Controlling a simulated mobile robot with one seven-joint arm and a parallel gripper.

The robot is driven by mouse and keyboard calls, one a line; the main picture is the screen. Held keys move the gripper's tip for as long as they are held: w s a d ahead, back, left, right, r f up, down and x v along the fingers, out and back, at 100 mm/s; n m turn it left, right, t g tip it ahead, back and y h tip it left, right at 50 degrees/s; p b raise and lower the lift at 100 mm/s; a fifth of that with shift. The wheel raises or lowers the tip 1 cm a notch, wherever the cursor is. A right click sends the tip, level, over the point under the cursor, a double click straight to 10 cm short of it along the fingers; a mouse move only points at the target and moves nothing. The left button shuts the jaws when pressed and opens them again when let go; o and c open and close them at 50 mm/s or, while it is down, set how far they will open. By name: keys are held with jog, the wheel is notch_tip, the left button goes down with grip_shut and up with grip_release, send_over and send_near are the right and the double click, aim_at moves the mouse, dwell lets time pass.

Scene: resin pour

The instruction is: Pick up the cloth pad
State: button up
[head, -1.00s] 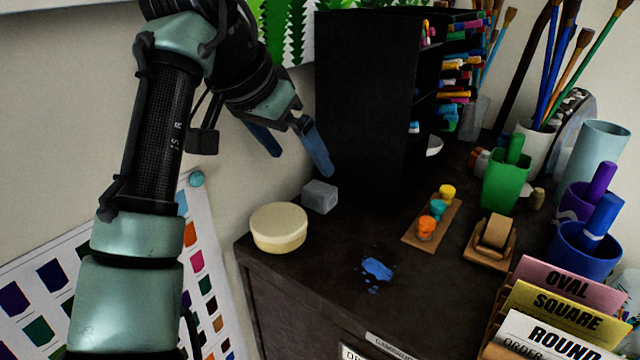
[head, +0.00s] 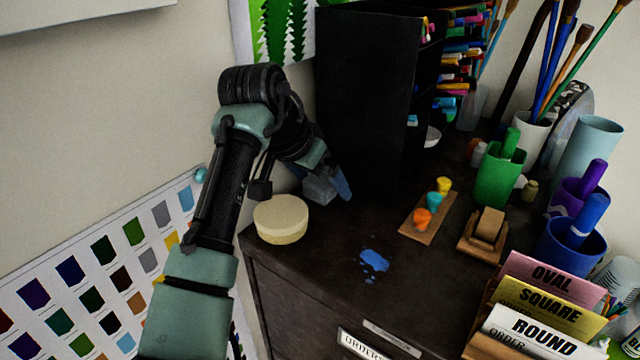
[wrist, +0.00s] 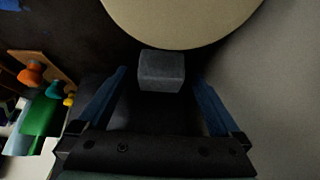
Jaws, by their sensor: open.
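The cloth pad looks like a small grey block (head: 318,190) on the dark cabinet top, beside the black organizer. In the wrist view the grey pad (wrist: 161,71) lies between and just ahead of the two blue fingers. My gripper (wrist: 160,98) is open, with one finger on each side of the pad and a gap visible to each. In the head view my gripper (head: 330,186) is low at the pad, and its near finger and the arm hide part of it. Whether the fingertips touch the cabinet top cannot be told.
A round cream tin (head: 281,220) stands close to the pad, toward the front. The black organizer (head: 365,100) rises right behind my gripper. A blue spill (head: 374,261), a wooden strip with small paint pots (head: 428,216) and a tape dispenser (head: 484,238) are farther right.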

aim_at(321, 180)
jog(key=c, duration=1.4)
jog(key=shift+r, duration=0.1)
jog(key=shift+s+r+b, duration=0.15)
jog(key=shift+r+b, duration=0.35)
jog(key=shift+b, duration=0.25)
notch_tip(321, 180, up, 6)
jog(key=shift+r+b, duration=0.1)
jog(key=shift+b, duration=0.9)
jog(key=s+d+b, duration=0.1)
jog(key=s, duration=0.5)
jog(key=s+d+b, duration=0.1)
jog(key=s+b, duration=0.1)
jog(key=s, duration=0.5)
jog(key=s+d+b, duration=0.1)
jog(key=s+b, duration=0.1)
jog(key=s, duration=0.4)
jog(key=shift+s, duration=0.25)
jog(key=o, duration=0.7)
jog(key=c, duration=0.6)
jog(key=shift+f, duration=0.25)
